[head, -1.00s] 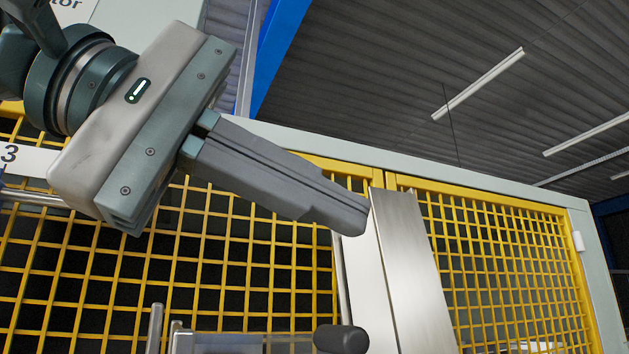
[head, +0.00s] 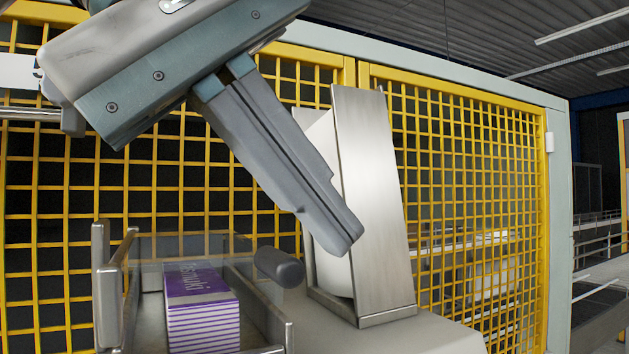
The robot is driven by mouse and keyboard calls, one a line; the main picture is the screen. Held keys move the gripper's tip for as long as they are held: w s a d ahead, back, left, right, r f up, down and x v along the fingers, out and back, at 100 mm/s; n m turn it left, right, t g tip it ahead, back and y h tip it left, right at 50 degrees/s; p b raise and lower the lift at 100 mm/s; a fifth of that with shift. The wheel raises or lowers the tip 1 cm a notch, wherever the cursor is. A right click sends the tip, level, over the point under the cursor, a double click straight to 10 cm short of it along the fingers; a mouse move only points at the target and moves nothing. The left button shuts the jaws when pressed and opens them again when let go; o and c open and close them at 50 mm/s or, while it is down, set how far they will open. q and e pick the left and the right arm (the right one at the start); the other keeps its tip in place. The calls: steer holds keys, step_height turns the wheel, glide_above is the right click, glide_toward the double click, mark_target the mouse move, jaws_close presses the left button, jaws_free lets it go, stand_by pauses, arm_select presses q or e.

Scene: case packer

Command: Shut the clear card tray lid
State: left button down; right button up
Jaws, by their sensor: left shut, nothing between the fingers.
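The card tray (head: 268,318) is low in the head view, with metal posts at its left and a stack of purple and white cartons or cards (head: 200,312) inside. A faint see-through panel (head: 150,246), seemingly the clear lid, shows around the top of the stack. Its edges are hard to make out, and I cannot tell its exact angle. A dark rounded knob (head: 278,267) is at its right. My left gripper (head: 340,238) is shut and empty, pointing down to the right. Its fingertips are above and right of the knob, apart from it in the picture. My right gripper is not in view.
A tall metal plate housing (head: 375,200) stands right of the tray, and my left fingertips overlap its face in the picture. Yellow mesh guarding (head: 460,180) runs behind. A pale machine top (head: 400,335) lies in front of the housing.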

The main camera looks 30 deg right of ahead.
arm_select(q)
steer(key=shift+a, duration=0.1)
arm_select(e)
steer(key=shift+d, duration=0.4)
